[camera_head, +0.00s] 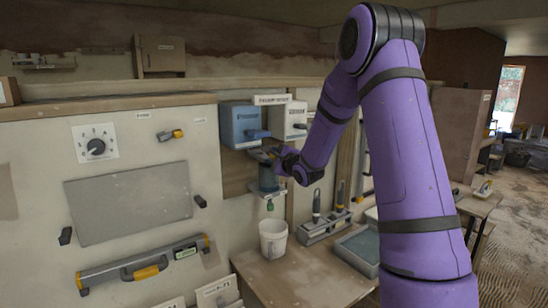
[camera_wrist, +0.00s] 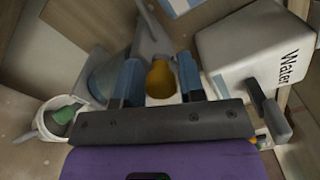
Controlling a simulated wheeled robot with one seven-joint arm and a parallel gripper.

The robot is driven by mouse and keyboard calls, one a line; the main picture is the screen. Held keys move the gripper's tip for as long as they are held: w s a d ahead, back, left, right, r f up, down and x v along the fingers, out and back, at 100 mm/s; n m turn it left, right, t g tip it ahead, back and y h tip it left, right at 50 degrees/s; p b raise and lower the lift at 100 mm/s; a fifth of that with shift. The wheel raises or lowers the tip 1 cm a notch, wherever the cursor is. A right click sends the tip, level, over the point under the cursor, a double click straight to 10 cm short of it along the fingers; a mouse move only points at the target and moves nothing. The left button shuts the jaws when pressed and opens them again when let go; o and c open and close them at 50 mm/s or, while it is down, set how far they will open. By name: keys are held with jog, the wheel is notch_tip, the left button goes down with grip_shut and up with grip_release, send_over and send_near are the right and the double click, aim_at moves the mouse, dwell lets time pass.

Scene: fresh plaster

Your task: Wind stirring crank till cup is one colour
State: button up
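My gripper (camera_wrist: 160,80) has its two blue fingers close on either side of a yellow-orange knob (camera_wrist: 160,79), which nearly fills the space between them; it looks like the crank's grip. In the head view my gripper (camera_head: 270,154) is at the mixing unit on the wall, in front of a grey-blue cylinder (camera_head: 268,180), and the knob is largely hidden there. A white cup (camera_head: 273,240) stands on the bench below the cylinder's green-tipped outlet (camera_head: 270,206). The cup also shows at the left of the wrist view (camera_wrist: 46,124), with something green over its mouth; the colour inside cannot be told.
A blue box (camera_head: 240,125) and a white box (camera_head: 287,121) hang above the unit; the white one reads "Water" in the wrist view (camera_wrist: 255,55). Right of the cup stand a tool rack (camera_head: 325,228) and a grey tray (camera_head: 360,247). The bench front (camera_head: 300,285) is clear.

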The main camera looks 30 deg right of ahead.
jog(key=c, duration=0.5)
